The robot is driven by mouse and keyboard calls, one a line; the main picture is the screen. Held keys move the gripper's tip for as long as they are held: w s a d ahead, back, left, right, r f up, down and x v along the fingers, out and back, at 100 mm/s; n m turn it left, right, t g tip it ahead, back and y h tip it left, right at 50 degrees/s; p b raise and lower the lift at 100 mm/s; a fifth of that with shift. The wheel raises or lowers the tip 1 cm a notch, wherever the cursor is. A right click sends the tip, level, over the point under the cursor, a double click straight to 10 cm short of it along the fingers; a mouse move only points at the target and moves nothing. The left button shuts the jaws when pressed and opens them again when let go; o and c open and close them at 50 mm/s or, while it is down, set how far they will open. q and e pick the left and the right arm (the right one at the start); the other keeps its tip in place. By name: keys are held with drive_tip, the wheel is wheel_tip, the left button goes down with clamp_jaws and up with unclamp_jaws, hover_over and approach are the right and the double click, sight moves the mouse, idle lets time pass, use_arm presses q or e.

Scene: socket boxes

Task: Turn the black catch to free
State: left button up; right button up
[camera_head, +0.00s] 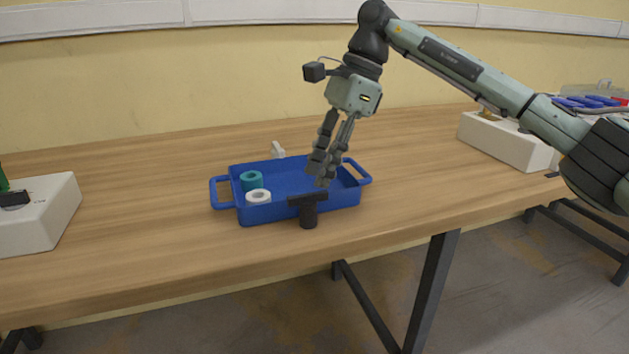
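The black catch (308,211) stands on the table at the front side of a blue tray (291,211). It has an upright round post and a crossbar on top, which runs along the tray's front wall and appears to reach over its rim; contact is hard to tell. My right gripper (321,178) points down over the tray's front right part, just above and behind the crossbar. Its fingers look closed together with nothing between them. Whether the tips touch the catch cannot be told. My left gripper is not in view.
A teal roll (252,181) and a white roll (258,197) are in the tray's left part. A white catch (278,151) stands behind the tray. White boxes stand at the left (48,215) and back right (503,142).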

drive_tip(key=v, duration=0.8)
drive_tip(key=shift+r, duration=0.2)
